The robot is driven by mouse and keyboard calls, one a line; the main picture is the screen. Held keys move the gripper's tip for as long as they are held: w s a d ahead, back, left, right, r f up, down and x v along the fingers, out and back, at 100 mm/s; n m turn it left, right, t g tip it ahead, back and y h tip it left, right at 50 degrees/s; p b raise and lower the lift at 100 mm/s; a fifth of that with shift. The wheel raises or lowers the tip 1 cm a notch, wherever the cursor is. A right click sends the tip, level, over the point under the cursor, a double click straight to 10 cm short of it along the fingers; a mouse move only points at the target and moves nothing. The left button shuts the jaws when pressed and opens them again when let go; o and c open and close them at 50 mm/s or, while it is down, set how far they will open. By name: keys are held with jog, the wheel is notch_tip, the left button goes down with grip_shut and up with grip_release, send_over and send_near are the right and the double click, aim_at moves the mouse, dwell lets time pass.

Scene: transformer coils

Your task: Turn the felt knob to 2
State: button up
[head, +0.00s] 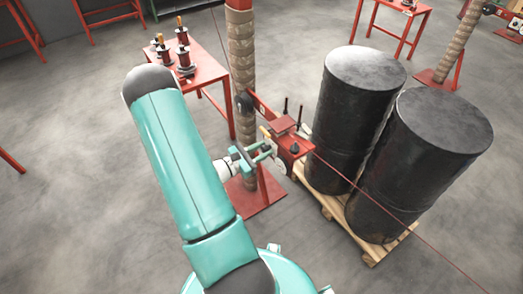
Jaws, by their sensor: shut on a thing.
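A red tension unit (282,127) is fixed beside the rope-wrapped red post, with a pale plate (279,165) on its near left side. My gripper (270,151) reaches this side from the left, its two teal fingers pointing at the unit. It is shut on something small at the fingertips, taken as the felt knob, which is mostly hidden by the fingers. The number it points to is too small to read. A separate black knob (295,148) sits on the unit's red face, to the right of my fingertips and apart from them.
Two large black drums (350,110) stand on a wooden pallet (327,205) close to the right. The wrapped post (242,60) rises just behind my gripper. A red wire (400,222) runs down to the right. A red table (205,68) with coils stands behind.

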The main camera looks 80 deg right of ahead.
jog(key=m, duration=0.5)
jog(key=shift+a, duration=0.1)
jog(key=m, duration=0.4)
jog(key=shift+f+m, duration=0.1)
jog(key=shift+m, duration=0.2)
jog(key=m, duration=0.4)
jog(key=shift+f+m, duration=0.1)
jog(key=shift+m, duration=2.2)
jog(key=o, duration=0.9)
jog(key=shift+s, duration=0.1)
jog(key=shift+o, duration=0.2)
jog(key=v, duration=1.4)
